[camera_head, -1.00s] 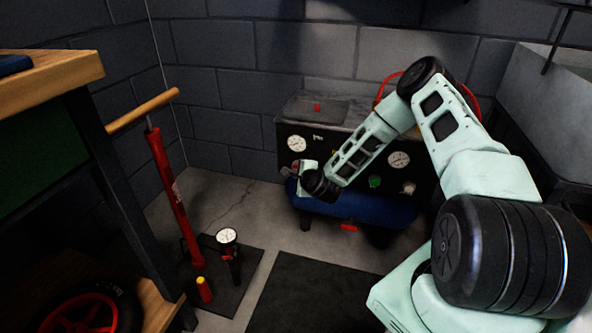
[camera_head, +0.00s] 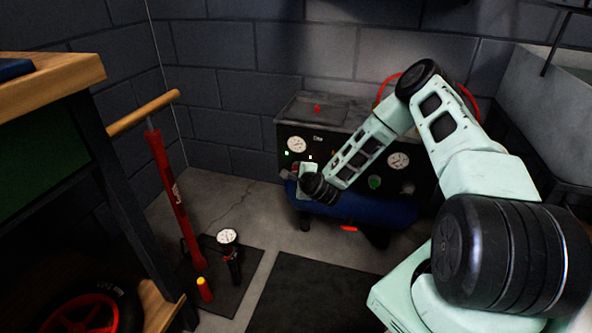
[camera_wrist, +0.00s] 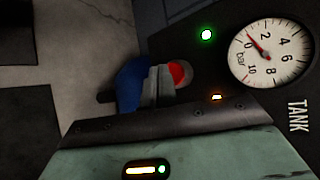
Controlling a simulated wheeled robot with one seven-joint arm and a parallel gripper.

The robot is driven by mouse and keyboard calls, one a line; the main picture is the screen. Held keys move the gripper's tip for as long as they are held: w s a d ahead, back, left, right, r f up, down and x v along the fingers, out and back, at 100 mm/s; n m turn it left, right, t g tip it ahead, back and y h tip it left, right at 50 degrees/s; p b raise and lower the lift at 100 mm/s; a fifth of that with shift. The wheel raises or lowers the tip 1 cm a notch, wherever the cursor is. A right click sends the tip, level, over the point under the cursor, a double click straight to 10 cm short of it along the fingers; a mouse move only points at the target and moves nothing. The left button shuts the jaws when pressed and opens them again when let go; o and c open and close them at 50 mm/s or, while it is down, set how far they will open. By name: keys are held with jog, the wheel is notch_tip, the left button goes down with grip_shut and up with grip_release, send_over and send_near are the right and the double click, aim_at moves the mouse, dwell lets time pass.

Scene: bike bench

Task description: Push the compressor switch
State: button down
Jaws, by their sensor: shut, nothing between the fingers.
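The compressor (camera_head: 330,146) stands against the back wall, with a dark front panel, gauges and a blue tank (camera_head: 370,207). My gripper (camera_head: 289,175) is at the panel's left part, below the left gauge (camera_head: 296,144). In the wrist view my shut, empty grey fingertips (camera_wrist: 165,84) are right at a round red part (camera_wrist: 180,73) that looks like the switch. They partly hide it, and I cannot tell whether they touch it. A green light (camera_wrist: 206,34) glows on the panel beside the TANK gauge (camera_wrist: 270,50). An orange light (camera_wrist: 216,97) glows near my gripper's body.
A red floor pump (camera_head: 170,195) and a small gauge (camera_head: 228,237) stand on a dark mat at left. A workbench (camera_head: 60,80) is at far left, a grey basin (camera_head: 550,110) at right. Floor before the compressor is mostly clear.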

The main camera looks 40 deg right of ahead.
jog(key=s+a+p, duration=0.2)
jog(key=s+a, duration=0.1)
jog(key=a, duration=0.1)
jog(key=shift+s+a, duration=0.35)
jog(key=shift+a, duration=0.05)
dwell(0.4)
jog(key=a+r+n+g+y, duration=0.2)
jog(key=a+r+n+y, duration=0.45)
jog(key=a, duration=0.65)
jog(key=s+a+r+n+g, duration=0.5)
jog(key=s+a+r+n, duration=0.4)
jog(key=a+n, duration=0.35)
jog(key=s+a+r+n+g+h, duration=0.15)
jog(key=s+r+n, duration=0.25)
jog(key=s, duration=0.5)
jog(key=s+r+n+g+h, duration=0.1)
jog(key=s+r+n+g, duration=0.1)
jog(key=s+r+n, duration=0.5)
jog(key=s+r+n+g+h, duration=0.1)
jog(key=s+r+n+g, duration=0.1)
jog(key=s, duration=0.9)
notch_tip(320, 180, up, 35)
jog(key=p, duration=3.5)
jog(key=shift+s, duration=0.3)
